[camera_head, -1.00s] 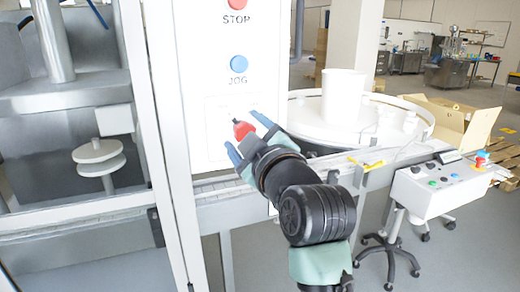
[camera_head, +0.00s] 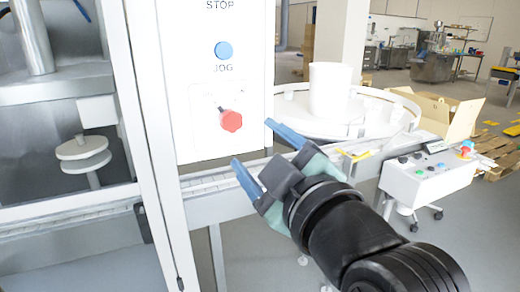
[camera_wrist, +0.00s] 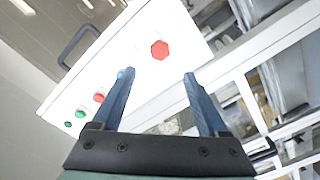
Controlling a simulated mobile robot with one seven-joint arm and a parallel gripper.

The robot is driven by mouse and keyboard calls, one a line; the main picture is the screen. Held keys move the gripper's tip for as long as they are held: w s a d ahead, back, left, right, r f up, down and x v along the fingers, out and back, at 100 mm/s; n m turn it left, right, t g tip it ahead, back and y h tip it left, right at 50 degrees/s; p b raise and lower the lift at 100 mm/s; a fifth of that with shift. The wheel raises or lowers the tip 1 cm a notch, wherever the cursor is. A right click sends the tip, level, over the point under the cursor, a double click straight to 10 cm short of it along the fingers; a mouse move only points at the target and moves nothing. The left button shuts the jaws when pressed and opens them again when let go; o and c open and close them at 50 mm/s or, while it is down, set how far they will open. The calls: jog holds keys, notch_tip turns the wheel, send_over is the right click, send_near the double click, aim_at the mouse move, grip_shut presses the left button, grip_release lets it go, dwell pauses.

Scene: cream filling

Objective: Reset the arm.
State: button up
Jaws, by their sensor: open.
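My gripper (camera_head: 254,151) is open and empty in the head view, its two blue fingers spread apart. It is in front of the white control panel (camera_head: 180,100), below and to the right of the red knob (camera_head: 230,120), with clear space between. In the wrist view my gripper (camera_wrist: 158,80) also shows open with nothing between its fingers. Beyond the fingertips the panel (camera_wrist: 180,25) stands tilted in the picture, with the red knob (camera_wrist: 159,50) between and above the tips. My black arm reaches in from the lower right of the head view.
A blue JOG button (camera_head: 223,50) is above the knob. A conveyor rail (camera_head: 225,205) runs below. A round white table with a white cylinder (camera_head: 328,90) is behind. A control box (camera_head: 425,178) on a wheeled stand and an open carton (camera_head: 445,115) are at the right.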

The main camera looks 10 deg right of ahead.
jog(key=shift+r, duration=0.1)
jog(key=s+a+r+m+t+h+p, duration=0.1)
jog(key=s+r+m+t+h+p, duration=0.1)
jog(key=r, duration=0.8)
jog(key=s+a+r+m+t+h+p, duration=0.1)
jog(key=s+r+m+t+p, duration=0.3)
jog(key=r, duration=0.6)
jog(key=s+a+r+m+t+h+p, duration=0.1)
jog(key=s+r+m+t+p, duration=0.3)
jog(key=r, duration=0.6)
jog(key=s+m+h+p, duration=0.1)
jog(key=s+m+p, duration=0.1)
jog(key=shift+a+m+h, duration=0.3)
jog(key=shift+a+m, duration=0.1)
